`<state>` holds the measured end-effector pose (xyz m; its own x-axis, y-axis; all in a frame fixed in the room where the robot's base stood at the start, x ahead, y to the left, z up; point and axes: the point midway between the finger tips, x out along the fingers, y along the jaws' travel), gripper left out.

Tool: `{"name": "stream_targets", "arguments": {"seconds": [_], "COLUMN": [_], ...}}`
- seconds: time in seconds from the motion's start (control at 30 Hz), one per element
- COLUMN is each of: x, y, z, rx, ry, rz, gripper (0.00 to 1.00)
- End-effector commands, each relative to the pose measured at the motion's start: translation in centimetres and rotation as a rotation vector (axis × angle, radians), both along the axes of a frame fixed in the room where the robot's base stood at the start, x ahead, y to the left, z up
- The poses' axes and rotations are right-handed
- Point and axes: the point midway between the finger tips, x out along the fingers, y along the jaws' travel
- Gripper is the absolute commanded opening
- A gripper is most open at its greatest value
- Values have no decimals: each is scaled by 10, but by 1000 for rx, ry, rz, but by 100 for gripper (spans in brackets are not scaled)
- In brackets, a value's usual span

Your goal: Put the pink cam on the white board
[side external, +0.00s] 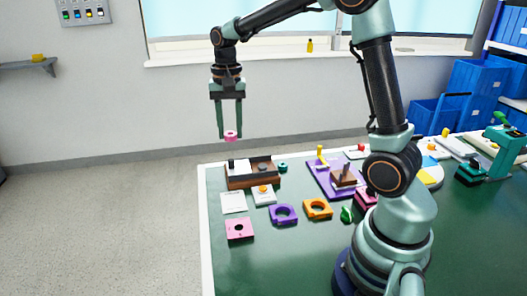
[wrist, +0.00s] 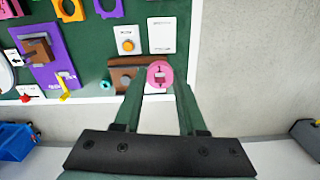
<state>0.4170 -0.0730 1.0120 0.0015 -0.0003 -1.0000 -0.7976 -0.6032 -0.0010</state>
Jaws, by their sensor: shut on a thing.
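My gripper (side external: 231,131) is shut on the pink cam (side external: 231,137), a small ring-like piece, and holds it in the air above the table's far left corner. In the wrist view the cam (wrist: 160,73) sits between the fingertips, with a slot-like opening in its face. Two white boards lie below: a plain one with faint print (side external: 233,202), also in the wrist view (wrist: 161,35), and one with an orange knob (side external: 264,194), also in the wrist view (wrist: 127,40). I cannot tell which one the task means. The cam touches neither.
A brown wooden block (side external: 238,183) with white and dark parts lies below the cam, with a teal ring (side external: 282,167) beside it. A pink plate (side external: 239,229), purple ring (side external: 283,214) and orange ring (side external: 317,209) lie nearer. A purple board (side external: 318,177) stands right. The front left table is bare.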

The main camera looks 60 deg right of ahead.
Motion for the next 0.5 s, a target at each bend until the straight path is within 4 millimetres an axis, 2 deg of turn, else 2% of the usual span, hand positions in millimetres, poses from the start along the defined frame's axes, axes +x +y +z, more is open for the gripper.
{"name": "stream_targets", "arguments": {"seconds": [0.07,0.17,0.5], "x": [-3,-4,-6], "y": [10,14,13], "z": [4,-4,-85], "rx": [0,1,1], "ry": [0,4,10], "rz": [6,8,7], "gripper": [0,0,0]}}
